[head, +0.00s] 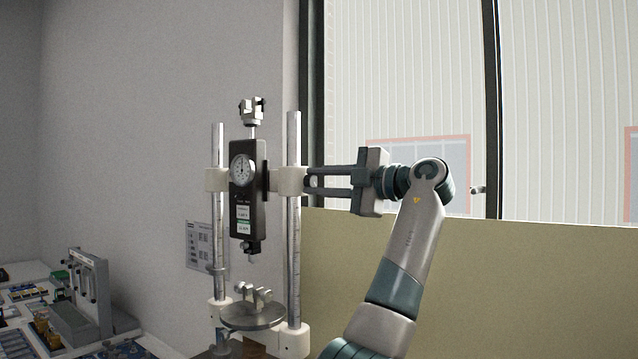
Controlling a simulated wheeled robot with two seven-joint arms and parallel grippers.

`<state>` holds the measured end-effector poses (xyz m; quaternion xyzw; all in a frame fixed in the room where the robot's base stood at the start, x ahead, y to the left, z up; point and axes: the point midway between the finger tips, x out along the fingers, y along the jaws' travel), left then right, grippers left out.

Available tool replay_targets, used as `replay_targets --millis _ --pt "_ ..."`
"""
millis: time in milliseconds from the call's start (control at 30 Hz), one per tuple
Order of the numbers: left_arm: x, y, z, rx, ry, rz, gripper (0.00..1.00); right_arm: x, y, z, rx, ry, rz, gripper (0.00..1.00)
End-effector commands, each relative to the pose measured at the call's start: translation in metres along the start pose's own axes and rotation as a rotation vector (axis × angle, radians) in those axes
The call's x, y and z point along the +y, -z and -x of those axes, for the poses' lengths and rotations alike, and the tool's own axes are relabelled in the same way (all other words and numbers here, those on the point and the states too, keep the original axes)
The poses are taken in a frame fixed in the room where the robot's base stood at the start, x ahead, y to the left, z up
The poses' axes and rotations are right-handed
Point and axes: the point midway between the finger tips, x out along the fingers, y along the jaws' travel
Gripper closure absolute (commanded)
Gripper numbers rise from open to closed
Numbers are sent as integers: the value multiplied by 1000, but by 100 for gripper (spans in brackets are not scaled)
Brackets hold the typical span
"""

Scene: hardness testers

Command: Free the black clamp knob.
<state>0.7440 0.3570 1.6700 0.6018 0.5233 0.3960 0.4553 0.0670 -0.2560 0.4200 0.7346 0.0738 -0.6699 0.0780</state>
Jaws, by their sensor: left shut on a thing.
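The hardness tester stands in the middle of the head view, with two bright upright columns (293,240) and a black gauge body (246,218) with a round dial between them. A pale clamp block (287,180) sits around the right column at gauge height. My left gripper (313,181) reaches in from the right, its two dark fingers lying level, one above the other, at the block's right side. It is shut on the black clamp knob there, which the fingers mostly hide. My right gripper is not in view.
A round plate (254,315) with a small metal fixture is low between the columns. A bench with a grey device (82,300) and small parts is at lower left. A window and an olive panel (480,285) stand behind my arm.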

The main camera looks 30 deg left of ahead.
Motion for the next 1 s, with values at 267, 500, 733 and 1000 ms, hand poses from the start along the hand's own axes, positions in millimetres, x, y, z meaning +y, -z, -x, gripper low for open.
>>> replay_targets --millis 267,500,733,1000 --pt "-1 0 0 1 0 262 99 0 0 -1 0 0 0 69" --pt "-1 0 0 1 0 483 99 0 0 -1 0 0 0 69" --pt "-2 0 0 1 0 649 99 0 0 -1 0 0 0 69" --pt "-2 -1 0 0 0 745 99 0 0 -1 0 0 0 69"
